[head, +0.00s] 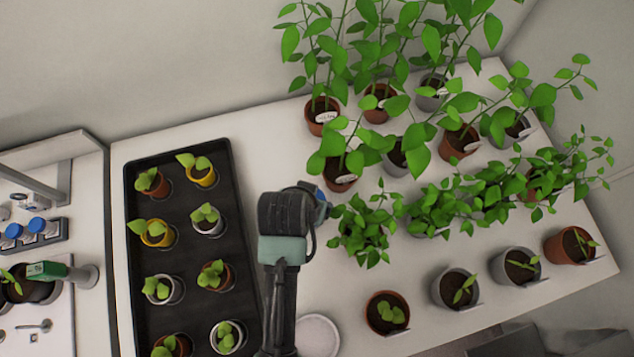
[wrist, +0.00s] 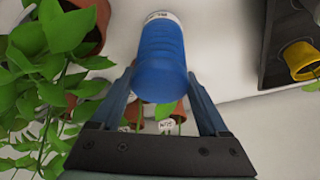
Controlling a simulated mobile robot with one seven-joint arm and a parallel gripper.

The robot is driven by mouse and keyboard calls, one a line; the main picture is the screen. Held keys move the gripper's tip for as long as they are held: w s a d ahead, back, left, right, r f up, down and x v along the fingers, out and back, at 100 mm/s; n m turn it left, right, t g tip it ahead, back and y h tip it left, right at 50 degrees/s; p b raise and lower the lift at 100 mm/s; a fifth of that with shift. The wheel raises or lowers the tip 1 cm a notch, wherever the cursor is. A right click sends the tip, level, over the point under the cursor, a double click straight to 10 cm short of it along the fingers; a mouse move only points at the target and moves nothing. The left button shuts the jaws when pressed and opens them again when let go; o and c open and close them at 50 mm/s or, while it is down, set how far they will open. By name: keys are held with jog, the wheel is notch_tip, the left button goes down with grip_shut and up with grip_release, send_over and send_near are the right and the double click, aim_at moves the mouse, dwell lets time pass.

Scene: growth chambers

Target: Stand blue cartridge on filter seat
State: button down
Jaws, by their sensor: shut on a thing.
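The blue cartridge (wrist: 160,55) shows in the wrist view as a blue cylinder with a white, lettered label at its far end. My gripper (wrist: 161,92) is shut on it, one finger on each side. In the head view my gripper (head: 318,205) is over the white bench, right of the black tray; only a little blue shows there, mostly hidden by my wrist. A pale round disc (head: 318,336) lies on the bench beside my arm, near the bottom edge. I cannot tell whether it is the filter seat.
The black tray (head: 182,237) holds several seedling pots. Leafy potted plants (head: 365,222) stand close right of my gripper, with tall ones behind. Pots with small sprouts (head: 387,312) line the front. A rack of blue-capped vials (head: 33,234) is at far left.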

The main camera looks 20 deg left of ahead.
jog(key=w, duration=0.1)
jog(key=w+f+p, duration=0.2)
jog(key=w, duration=0.1)
dwell(0.3)
jog(key=shift+f, duration=0.15)
jog(key=shift+c, duration=1)
grip_release()
jog(key=shift+o, duration=0.2)
